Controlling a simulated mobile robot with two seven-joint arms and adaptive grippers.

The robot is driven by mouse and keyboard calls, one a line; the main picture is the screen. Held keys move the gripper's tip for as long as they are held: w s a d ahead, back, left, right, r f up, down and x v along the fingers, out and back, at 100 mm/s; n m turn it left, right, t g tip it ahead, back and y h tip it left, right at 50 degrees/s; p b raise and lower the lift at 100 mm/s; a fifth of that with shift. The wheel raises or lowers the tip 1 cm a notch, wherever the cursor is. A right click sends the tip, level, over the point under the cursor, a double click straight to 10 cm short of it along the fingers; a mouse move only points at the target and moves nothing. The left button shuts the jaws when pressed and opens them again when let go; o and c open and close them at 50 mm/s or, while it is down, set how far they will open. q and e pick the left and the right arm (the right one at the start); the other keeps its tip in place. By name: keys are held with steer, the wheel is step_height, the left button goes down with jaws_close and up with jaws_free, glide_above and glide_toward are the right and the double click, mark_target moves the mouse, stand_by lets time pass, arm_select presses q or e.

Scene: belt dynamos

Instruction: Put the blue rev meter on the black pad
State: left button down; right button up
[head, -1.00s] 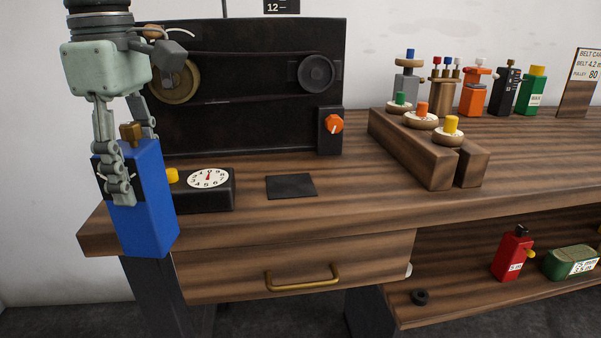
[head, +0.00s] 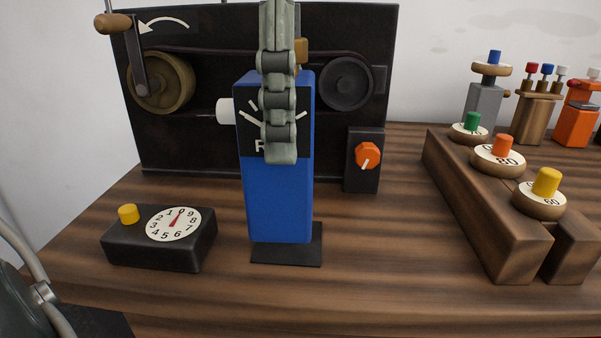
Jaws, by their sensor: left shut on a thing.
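My left gripper (head: 280,145) comes from above and is shut on the meter. One finger lies across the dark face and covers part of its marking; the other finger is hidden behind. My right gripper is not in view.
A black dial box (head: 160,255) with a yellow button stands left of the pad.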

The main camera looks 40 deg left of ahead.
arm_select(q)
steer(key=w+a+f, duration=0.3)
steer(key=w+f, duration=0.3)
steer(key=f, duration=0.2)
steer(key=shift+w+a+p, duration=0.15)
steer(key=shift+w+p, duration=0.05)
steer(key=shift+p, duration=0.1)
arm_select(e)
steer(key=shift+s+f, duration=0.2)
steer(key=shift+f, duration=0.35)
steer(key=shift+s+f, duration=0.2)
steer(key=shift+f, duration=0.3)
arm_select(q)
steer(key=shift+f, duration=0.15)
steer(key=c, duration=1.1)
jaws_free()
steer(key=o, duration=0.5)
steer(key=shift+c, duration=0.2)
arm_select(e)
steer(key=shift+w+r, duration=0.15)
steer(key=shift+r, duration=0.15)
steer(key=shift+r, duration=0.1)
